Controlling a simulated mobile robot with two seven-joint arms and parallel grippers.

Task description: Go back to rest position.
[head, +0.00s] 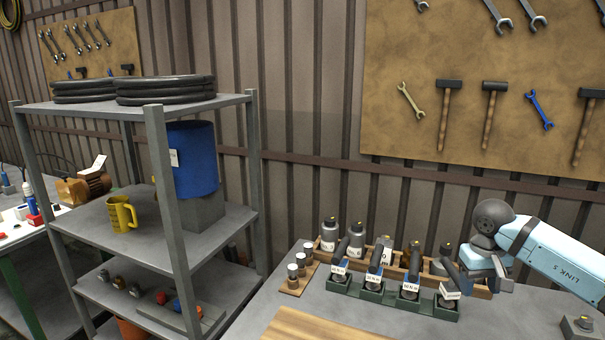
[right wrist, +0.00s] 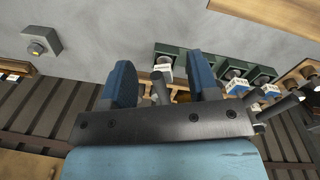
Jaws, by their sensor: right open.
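My right gripper (head: 466,277) comes in from the right in the head view, over the right end of a green holder (head: 428,306). In the right wrist view its two blue fingers (right wrist: 163,78) are apart. A grey disperser handle (right wrist: 158,90) shows in the gap between them, and I cannot tell whether a finger touches it. The holder carries several dark dispersers with white labels, such as this one (head: 375,262). The rightmost one (head: 449,290) is partly hidden by my gripper. My left gripper is not in view.
A wooden rack (head: 480,292) with grey bottles (head: 356,238) stands behind the holder. A small wooden block with jars (head: 292,288) is at its left. A small grey button box (head: 582,328) sits at the table's right. A metal shelf (head: 165,200) stands left of the table.

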